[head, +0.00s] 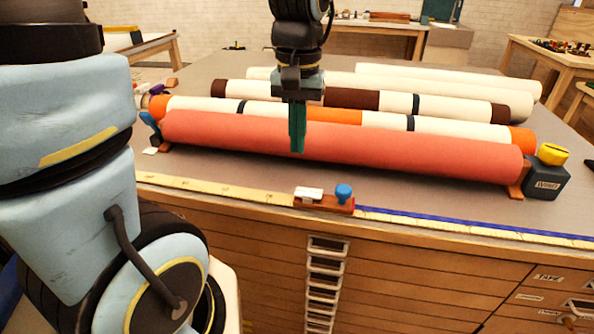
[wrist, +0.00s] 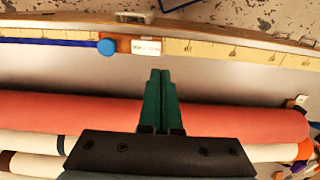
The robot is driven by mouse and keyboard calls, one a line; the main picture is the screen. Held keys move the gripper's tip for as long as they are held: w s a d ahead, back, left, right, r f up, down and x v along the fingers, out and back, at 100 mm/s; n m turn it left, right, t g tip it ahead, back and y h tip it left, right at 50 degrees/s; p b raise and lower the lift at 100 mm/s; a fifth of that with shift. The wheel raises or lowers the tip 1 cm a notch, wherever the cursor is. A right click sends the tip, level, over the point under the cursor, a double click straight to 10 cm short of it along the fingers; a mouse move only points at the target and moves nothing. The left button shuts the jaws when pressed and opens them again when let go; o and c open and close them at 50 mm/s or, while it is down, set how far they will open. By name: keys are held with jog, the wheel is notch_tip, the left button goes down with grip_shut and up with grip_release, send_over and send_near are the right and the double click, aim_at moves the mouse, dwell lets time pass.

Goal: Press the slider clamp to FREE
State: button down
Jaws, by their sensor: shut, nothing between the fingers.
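The slider clamp (head: 324,201) is a reddish-brown block on the ruler strip along the table's front edge. It has a blue round knob (head: 344,192) and a white label plate (head: 308,194). In the wrist view the knob (wrist: 106,47) and label plate (wrist: 146,47) show near the top; the label's text is too small to read. My gripper (head: 297,150) is shut and empty, with green fingers pointing down. It hangs above the red roll, behind the clamp and apart from it. In the wrist view its fingertips (wrist: 160,72) lie below the clamp.
A long red roll (head: 400,150) lies behind the ruler (head: 230,191), with several white, orange and brown rolls behind it. A dark box with a yellow top (head: 553,155) stands at the right. A grey strip of table between roll and ruler is clear.

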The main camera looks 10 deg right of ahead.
aim_at(309, 193)
notch_tip(309, 193, down, 8)
jog(key=shift+f+p, duration=0.1)
jog(key=shift+p, duration=0.55)
jog(key=shift+w, duration=0.15)
